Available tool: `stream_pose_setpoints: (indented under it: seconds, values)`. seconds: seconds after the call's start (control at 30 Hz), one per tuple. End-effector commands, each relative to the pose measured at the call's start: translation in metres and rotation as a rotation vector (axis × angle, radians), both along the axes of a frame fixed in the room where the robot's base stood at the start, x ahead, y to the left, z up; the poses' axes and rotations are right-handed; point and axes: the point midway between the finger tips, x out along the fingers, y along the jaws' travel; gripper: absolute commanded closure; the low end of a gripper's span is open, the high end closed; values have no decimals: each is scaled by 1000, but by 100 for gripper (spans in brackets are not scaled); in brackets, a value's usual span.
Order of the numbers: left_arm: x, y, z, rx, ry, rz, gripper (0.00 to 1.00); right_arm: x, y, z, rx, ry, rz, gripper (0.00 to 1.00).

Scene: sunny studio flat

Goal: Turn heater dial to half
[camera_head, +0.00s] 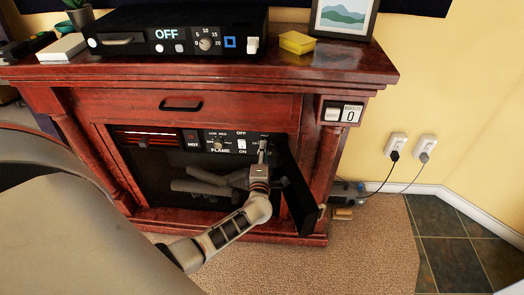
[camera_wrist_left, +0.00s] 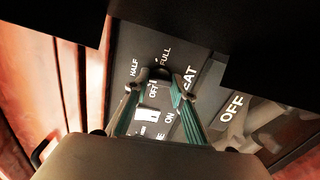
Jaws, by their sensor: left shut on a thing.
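The electric fireplace's black control panel (camera_head: 230,150) sits behind an open flap (camera_head: 301,190). My left gripper (camera_head: 262,150) reaches the panel's right end and is shut on the heater dial. In the left wrist view the small dark heater dial (camera_wrist_left: 160,73) shows between the fingertips (camera_wrist_left: 160,88), with HALF, FULL and OFF printed around it and part of the word HEAT beside it. The fingers hide much of the dial, so I cannot tell its setting. My right gripper is not in view.
A flame dial (camera_head: 217,146) and a white on/off switch (camera_head: 242,145) are left of my gripper. The mantel (camera_head: 330,62) above holds a black device (camera_head: 170,35) reading OFF, a yellow box (camera_head: 297,42) and a picture frame (camera_head: 344,17). Two wall plugs (camera_head: 396,144) are at right.

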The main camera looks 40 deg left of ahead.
Motion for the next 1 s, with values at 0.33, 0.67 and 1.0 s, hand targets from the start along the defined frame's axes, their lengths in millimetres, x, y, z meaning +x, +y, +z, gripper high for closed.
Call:
stream_pose_setpoints:
  seconds: [0.33,0.67,1.0]
  values:
    - [0,0,-1,72,45,0,97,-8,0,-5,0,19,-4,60]
    - [-1,0,-1,77,49,0,97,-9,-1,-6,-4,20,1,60]
    - [0,0,-1,76,48,0,58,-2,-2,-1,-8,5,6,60]
